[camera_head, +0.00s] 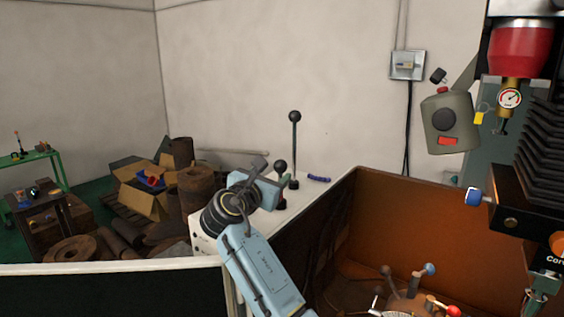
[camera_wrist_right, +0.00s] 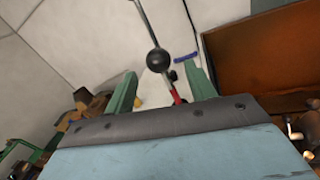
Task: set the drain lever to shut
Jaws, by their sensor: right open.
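Two levers with black ball knobs stand on the white cabinet top: a tall lever (camera_head: 295,117) and a shorter lever (camera_head: 281,165) in front of it. I see no label telling which is the drain lever. My right gripper (camera_head: 274,174) is beside the shorter lever in the head view. In the right wrist view, my right gripper (camera_wrist_right: 160,80) is open, its green fingers apart. A black ball knob (camera_wrist_right: 158,60) shows in line with the gap, with a red part (camera_wrist_right: 176,94) below it. I cannot tell whether the fingers touch it. My left gripper is not in view.
A purple item (camera_head: 319,179) lies on the cabinet top. A brown tray (camera_head: 430,215) at right holds several small handles, including a red knob (camera_head: 453,310) and a blue knob (camera_head: 429,269). Machine parts, with a grey control box (camera_head: 447,122), hang above. Boxes (camera_head: 140,190) stand at left.

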